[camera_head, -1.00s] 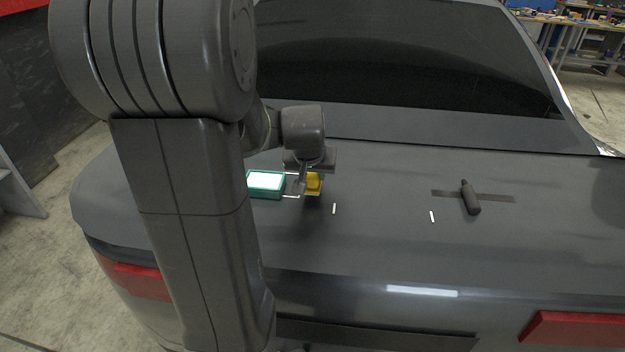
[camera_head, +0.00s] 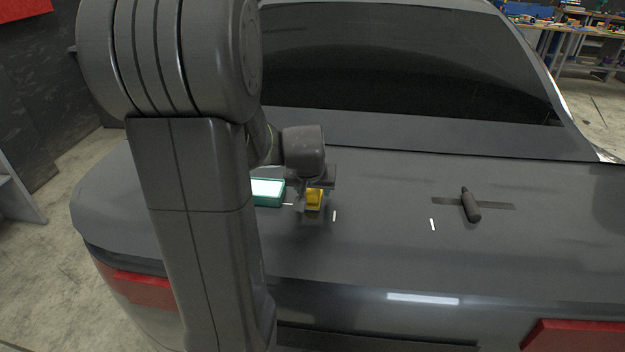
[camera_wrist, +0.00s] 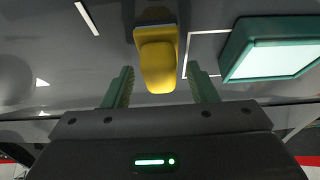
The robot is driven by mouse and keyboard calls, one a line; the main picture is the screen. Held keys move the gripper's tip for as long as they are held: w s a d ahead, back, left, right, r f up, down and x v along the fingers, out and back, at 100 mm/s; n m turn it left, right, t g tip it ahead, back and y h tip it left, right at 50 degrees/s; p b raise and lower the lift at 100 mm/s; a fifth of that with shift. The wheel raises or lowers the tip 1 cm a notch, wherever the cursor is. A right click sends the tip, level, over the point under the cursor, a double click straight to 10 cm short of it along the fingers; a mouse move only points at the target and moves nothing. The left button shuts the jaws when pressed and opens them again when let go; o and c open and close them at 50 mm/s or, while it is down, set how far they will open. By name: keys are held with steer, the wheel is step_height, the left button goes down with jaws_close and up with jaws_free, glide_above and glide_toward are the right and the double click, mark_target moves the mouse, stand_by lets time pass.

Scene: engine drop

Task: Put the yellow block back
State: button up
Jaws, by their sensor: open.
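The yellow block (camera_head: 314,197) is on the car's dark rear lid, directly under my gripper (camera_head: 314,190). In the wrist view the yellow block (camera_wrist: 157,60) lies between the two green finger pads of my gripper (camera_wrist: 160,78), with a gap on each side. My gripper is open. White line marks lie on the lid on both sides of the block, one at its left (camera_wrist: 87,18) and a corner-shaped one at its right (camera_wrist: 187,48). I cannot tell whether the block's underside rests flat.
A teal box with a white top (camera_head: 268,191) stands close to the left of the gripper, partly hidden by my arm. A dark cylindrical tool (camera_head: 470,205) lies on a dark strip to the right. The lid between them is mostly clear.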

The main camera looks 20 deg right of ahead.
steer(key=shift+f, duration=0.1)
steer(key=s+b+v, duration=0.1)
steer(key=v, duration=1.2)
steer(key=shift+d+r, duration=0.2)
steer(key=shift+d, duration=0.05)
steer(key=shift+f, duration=0.1)
steer(key=x, duration=0.9)
steer(key=w+p+x, duration=0.1)
steer(key=x, duration=0.3)
steer(key=shift+a, duration=0.2)
